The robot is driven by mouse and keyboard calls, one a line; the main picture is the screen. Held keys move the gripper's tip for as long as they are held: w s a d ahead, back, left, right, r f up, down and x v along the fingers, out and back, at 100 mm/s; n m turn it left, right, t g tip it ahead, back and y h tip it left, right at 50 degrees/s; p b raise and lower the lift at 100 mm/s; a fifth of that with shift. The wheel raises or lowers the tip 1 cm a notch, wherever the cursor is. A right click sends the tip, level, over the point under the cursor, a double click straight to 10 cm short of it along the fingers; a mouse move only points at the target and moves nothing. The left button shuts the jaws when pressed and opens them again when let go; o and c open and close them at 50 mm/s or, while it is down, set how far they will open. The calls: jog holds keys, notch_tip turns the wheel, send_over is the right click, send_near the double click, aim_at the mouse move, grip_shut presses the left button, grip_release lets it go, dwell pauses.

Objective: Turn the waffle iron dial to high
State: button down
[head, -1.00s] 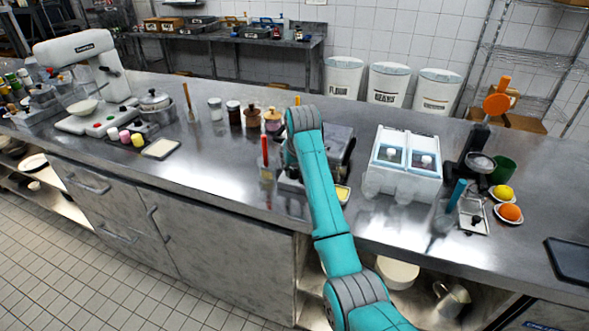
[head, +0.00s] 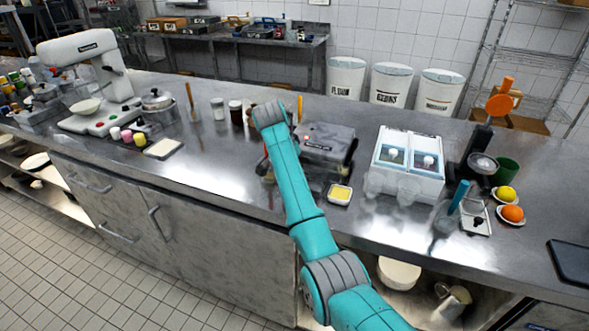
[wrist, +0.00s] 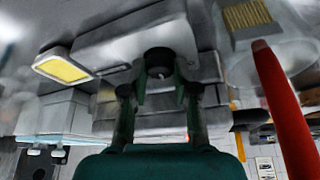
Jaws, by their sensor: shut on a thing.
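The waffle iron (head: 328,141) is a low grey box on the steel counter, with a small red light on its top. In the wrist view its grey body (wrist: 115,48) fills the upper middle. Its round black dial (wrist: 158,63) has a small pale mark and sits between my fingers. My gripper (wrist: 158,92) is shut on the dial, with one dark green finger on each side. In the head view my arm hides the gripper and the dial. The dial's setting labels cannot be read.
A yellow butter dish (head: 340,194) stands close in front of the waffle iron. A red-handled thing (wrist: 284,105) stands near my gripper. A white two-well container (head: 408,165) is to the right. Open counter (head: 215,180) lies to the left.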

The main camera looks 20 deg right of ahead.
jog(key=m+g, duration=0.1)
jog(key=m, duration=0.3)
jog(key=shift+w+a+m+g+h, duration=0.1)
jog(key=shift+w+m+g+h, duration=0.05)
jog(key=shift+m+g+h, duration=0.2)
jog(key=shift+m, duration=0.25)
jog(key=c, duration=0.9)
grip_release()
jog(key=shift+v, duration=3.75)
jog(key=shift+w, duration=0.1)
